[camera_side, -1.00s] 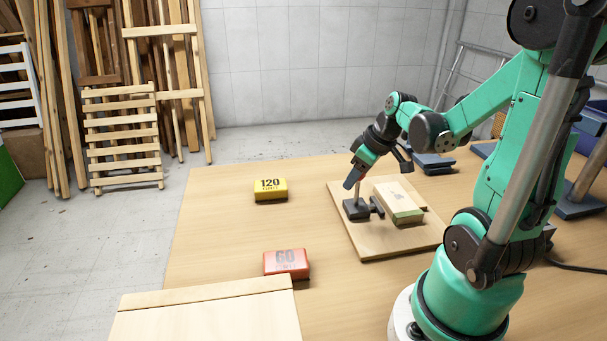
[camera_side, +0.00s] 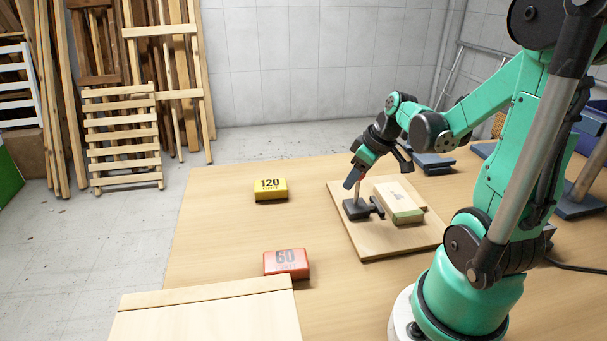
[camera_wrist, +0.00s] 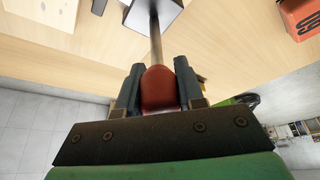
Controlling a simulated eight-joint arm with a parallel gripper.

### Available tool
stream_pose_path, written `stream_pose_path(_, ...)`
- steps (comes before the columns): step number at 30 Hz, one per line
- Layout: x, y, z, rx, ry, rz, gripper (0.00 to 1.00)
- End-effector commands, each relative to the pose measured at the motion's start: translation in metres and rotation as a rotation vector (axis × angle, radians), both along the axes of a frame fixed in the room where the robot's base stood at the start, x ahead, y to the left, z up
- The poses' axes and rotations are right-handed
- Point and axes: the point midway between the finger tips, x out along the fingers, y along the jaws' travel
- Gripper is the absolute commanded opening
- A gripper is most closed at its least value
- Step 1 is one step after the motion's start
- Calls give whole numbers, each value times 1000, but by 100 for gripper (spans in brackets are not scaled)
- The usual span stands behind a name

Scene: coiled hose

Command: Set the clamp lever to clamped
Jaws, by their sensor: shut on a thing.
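The clamp has a dark base (camera_side: 356,209) on a wooden board (camera_side: 375,245). Its lever shows in the wrist view as a metal rod (camera_wrist: 156,42) with a red grip (camera_wrist: 159,88). My gripper (camera_side: 351,180) is at the top of the lever, above the clamp base. In the wrist view its fingers (camera_wrist: 159,88) are shut on the red grip, one on each side. The lever stands up from the base, close to upright in the side view. The fingers hide most of the grip there. A dark clamp arm (camera_side: 377,207) sits against a pale block (camera_side: 398,201).
A yellow block marked 120 (camera_side: 270,189) and a red block marked 60 (camera_side: 286,263) lie left of the board. A pale wooden panel (camera_side: 205,313) is at the front. Blue-grey items (camera_side: 433,163) are at the back right.

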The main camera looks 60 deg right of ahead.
Motion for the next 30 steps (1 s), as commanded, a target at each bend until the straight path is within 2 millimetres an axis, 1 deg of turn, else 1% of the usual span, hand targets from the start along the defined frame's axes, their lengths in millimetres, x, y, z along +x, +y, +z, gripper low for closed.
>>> stream_pose_path(19,2,2,0,-17,20,3,0)
stream_pose_path(26,8,8,-1,-98,99,8,0)
stream_pose_path(30,13,13,-3,-179,179,10,0)
